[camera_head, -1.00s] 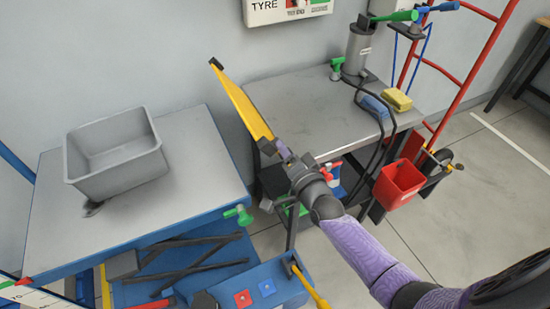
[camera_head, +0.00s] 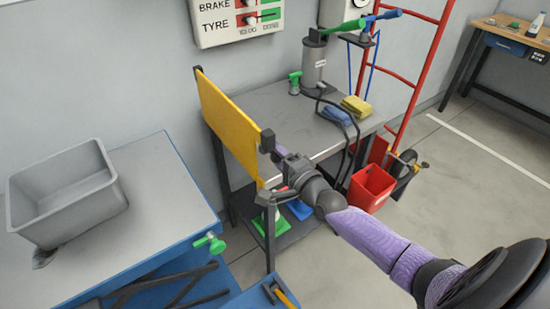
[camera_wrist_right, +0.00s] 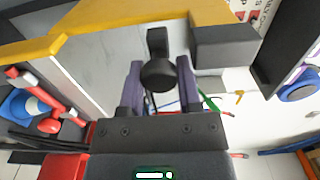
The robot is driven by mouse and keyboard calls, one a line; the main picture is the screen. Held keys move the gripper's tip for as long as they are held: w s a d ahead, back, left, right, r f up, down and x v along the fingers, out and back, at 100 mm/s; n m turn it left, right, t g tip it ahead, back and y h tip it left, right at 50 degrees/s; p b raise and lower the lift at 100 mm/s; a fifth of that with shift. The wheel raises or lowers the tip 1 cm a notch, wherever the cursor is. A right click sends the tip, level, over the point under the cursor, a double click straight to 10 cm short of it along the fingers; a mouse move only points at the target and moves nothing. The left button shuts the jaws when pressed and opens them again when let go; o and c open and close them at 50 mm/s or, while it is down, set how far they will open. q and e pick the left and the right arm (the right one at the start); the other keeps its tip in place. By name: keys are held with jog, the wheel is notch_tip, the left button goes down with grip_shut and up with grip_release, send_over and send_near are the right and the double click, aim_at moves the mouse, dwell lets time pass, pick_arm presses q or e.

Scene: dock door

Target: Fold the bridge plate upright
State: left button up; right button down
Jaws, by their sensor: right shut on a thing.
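The yellow bridge plate (camera_head: 230,122) stands about upright along the left edge of the grey bench top, its broad face showing in the head view. I cannot tell whether it is fully vertical. It also crosses the top of the right wrist view (camera_wrist_right: 100,27). A black handle knob (camera_head: 267,141) sits at its near end. My right gripper (camera_head: 276,151) is shut on this knob; in the right wrist view the knob (camera_wrist_right: 158,74) lies between the purple fingers. My left gripper is not in view.
A grey bin (camera_head: 68,192) stands on the blue-sided lift table (camera_head: 165,200) at left, with a gap before the bench (camera_head: 265,104). A pump cylinder (camera_head: 313,65), yellow sponge (camera_head: 357,106) and blue cloth (camera_head: 336,116) are on the bench. A red bucket (camera_head: 371,188) stands right.

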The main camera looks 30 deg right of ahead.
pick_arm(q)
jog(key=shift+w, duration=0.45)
pick_arm(e)
jog(key=shift+c, duration=1.5)
grip_release()
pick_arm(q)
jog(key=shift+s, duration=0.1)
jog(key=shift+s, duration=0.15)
pick_arm(e)
jog(key=shift+s, duration=0.25)
pick_arm(q)
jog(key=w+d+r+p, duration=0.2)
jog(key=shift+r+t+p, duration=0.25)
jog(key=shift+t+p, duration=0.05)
jog(key=shift+p, duration=0.1)
pick_arm(e)
jog(key=s, duration=0.9)
jog(key=shift+s+d, duration=0.2)
jog(key=shift+d, duration=0.05)
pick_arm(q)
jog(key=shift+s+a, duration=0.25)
